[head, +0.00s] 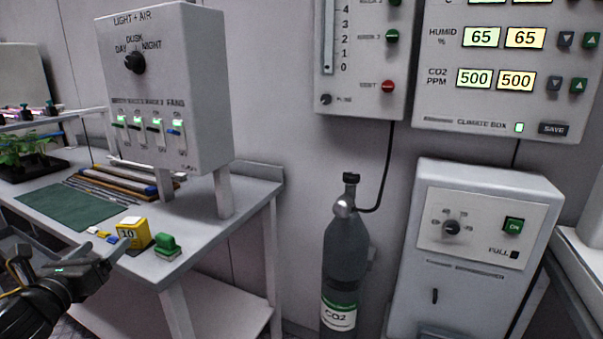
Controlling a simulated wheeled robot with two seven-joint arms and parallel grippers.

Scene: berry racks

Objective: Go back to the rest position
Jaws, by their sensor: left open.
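My left gripper (100,250) comes in from the lower left in the head view. It is open and empty, in front of the near edge of the grey table (222,228). A yellow block marked 10 (132,233) and a green block (167,245) sit on the table just beyond its fingertips. My right gripper is not in view.
The LIGHT + AIR box (170,95) stands on legs over the table. A green mat (70,205) and several rods (110,185) lie on it. A dark CO2 bottle (346,260) and a grey cabinet (480,250) stand at right. The climate box (500,100) is on the wall.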

